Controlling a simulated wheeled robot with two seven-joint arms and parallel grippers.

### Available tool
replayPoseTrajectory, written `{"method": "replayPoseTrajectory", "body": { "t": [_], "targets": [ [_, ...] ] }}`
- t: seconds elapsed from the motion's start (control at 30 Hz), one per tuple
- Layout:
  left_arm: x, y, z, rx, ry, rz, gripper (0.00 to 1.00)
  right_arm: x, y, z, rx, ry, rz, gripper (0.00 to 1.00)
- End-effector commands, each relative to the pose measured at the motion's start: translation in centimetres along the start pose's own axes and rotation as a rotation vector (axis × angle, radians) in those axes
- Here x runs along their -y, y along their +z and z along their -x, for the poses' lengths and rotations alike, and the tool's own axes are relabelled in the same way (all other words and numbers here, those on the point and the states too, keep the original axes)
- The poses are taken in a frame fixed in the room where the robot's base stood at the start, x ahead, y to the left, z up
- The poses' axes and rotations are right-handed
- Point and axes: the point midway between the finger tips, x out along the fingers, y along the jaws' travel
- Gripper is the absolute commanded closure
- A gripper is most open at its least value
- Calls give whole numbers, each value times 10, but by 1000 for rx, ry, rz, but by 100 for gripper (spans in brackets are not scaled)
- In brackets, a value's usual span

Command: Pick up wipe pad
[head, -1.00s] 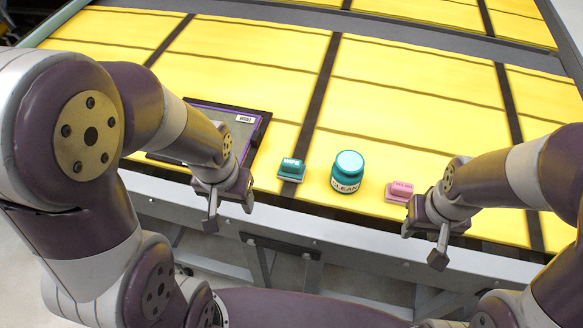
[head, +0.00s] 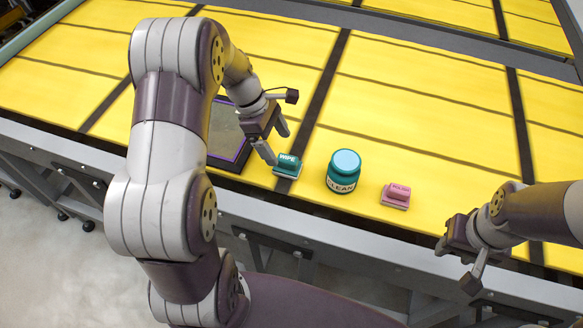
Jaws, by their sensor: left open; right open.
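The wipe pad (head: 288,165) is a small teal block labelled WIPE, lying on the yellow table over a dark stripe, near the front edge. My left gripper (head: 275,146) is open just to the left of the pad and slightly above it. Its near finger appears very close to the pad's left end; I cannot tell whether they touch. My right gripper (head: 459,268) is open and empty at the table's front edge on the right, well away from the pad.
A teal jar labelled CLEAN (head: 342,174) stands right of the pad. A pink block (head: 396,196) lies further right. A dark framed panel (head: 226,156) lies left of the pad, partly hidden by my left arm. The yellow table (head: 420,110) behind is clear.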

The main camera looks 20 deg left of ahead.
Motion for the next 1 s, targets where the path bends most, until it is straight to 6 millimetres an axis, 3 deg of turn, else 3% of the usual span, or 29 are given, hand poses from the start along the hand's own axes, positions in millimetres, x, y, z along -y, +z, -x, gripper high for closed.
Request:
{"method": "replayPoseTrajectory", "body": {
  "t": [0.03, 0.5, 0.73, 0.77, 0.93, 1.0],
  "targets": [
    [1, 2, -6, 0, -4, -2, 17, 0, -2, 8, -4, 0, 0, 57],
    [0, -2, -78, -3, 0, -6, 17, 0, -4, 26, -4, 0, 0, 57],
    [-1, -3, -83, -4, 3, -7, 17, 0, -4, 25, -4, 0, 0, 57],
    [-1, -3, -83, -4, 3, -7, 20, 0, -4, 25, -4, 0, 0, 57],
    [-1, -3, -83, -4, 3, -7, 76, 0, -4, 25, -4, 0, 0, 57],
    [-1, -3, -82, -4, 3, -7, 78, 0, -4, 25, -4, 0, 0, 57]
  ]
}}
